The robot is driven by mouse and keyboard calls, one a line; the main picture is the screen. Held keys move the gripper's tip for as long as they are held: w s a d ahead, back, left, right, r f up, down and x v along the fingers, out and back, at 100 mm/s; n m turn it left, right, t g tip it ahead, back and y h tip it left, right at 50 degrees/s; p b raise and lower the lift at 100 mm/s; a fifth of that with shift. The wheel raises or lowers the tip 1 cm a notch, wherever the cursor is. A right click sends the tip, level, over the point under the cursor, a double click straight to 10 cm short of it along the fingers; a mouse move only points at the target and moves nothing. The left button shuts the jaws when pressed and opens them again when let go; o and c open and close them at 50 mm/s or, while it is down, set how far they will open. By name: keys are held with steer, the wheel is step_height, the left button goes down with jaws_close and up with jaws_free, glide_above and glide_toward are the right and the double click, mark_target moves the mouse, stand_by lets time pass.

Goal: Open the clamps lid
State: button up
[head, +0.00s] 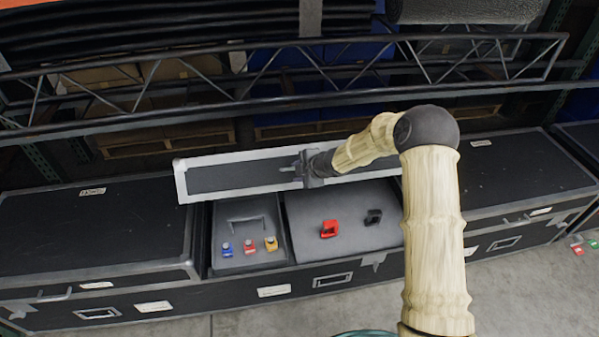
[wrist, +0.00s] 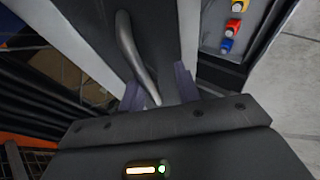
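The lid (head: 235,178), a dark panel with a silver frame, stands raised and tilted at the back of the open middle section of the case. Below it, a compartment (head: 300,213) holds a red clamp-like item (head: 329,229) and a black one (head: 374,216). My gripper (head: 297,169) is at the lid's inner face, by its handle. In the wrist view, the metal handle (wrist: 130,45) runs down between my gripper's two fingers (wrist: 160,88). The fingers are apart, with visible gaps to the handle. My arm hides the lid's right end.
A smaller left compartment (head: 222,262) holds a blue, a red and a yellow item. Closed black case tops lie left (head: 90,235) and right (head: 500,185). A metal truss (head: 230,100) runs close behind the lid.

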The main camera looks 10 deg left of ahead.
steer(key=shift+a, duration=0.15)
steer(key=shift+s+d+r, duration=0.2)
steer(key=shift+d+r, duration=0.2)
steer(key=w+p+v, duration=0.1)
steer(key=p+v, duration=0.8)
steer(key=v, duration=1)
steer(key=shift+r+p, duration=0.3)
steer(key=shift+p, duration=0.1)
stand_by(1.1)
stand_by(0.5)
